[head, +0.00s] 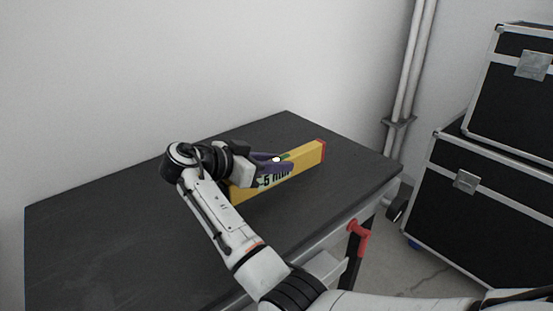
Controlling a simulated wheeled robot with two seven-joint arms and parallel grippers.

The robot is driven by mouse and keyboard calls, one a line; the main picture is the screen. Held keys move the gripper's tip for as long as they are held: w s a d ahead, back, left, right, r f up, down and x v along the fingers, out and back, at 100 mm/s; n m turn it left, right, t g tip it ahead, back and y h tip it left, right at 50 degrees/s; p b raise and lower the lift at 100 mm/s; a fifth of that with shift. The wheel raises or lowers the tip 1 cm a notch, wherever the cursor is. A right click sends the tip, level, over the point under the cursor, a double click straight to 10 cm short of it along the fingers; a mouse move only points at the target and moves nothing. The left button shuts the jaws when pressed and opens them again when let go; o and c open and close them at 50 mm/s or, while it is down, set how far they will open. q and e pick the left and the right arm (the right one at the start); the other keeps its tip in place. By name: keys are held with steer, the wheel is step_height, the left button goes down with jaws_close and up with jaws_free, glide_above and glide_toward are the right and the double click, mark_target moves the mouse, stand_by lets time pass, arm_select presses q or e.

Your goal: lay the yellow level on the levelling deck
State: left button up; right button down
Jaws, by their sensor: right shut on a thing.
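The yellow level (306,163) has a red end cap at its far right end and dark lettering on its side. It lies lengthwise from lower left to upper right over the dark table top (110,235), which seems to be the levelling deck. My right gripper (274,164) is shut on the level around its middle, with the arm coming in from the lower right. A small white spot and some green show at the fingers. The near left part of the level is partly hidden by my gripper. I cannot tell if the level touches the top. My left gripper is not in view.
The table top is bare on the left and in front. A red crank handle (358,236) sits at its front right edge. Black cases (490,190) with metal edges are stacked at the right. Pale pipes (410,75) run up the wall behind.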

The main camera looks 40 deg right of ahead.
steer(key=shift+f+b, duration=0.3)
steer(key=shift+f, duration=0.45)
steer(key=shift+f+b, duration=0.3)
steer(key=shift+f, duration=0.1)
steer(key=c, duration=1.5)
jaws_free()
steer(key=shift+o, duration=0.5)
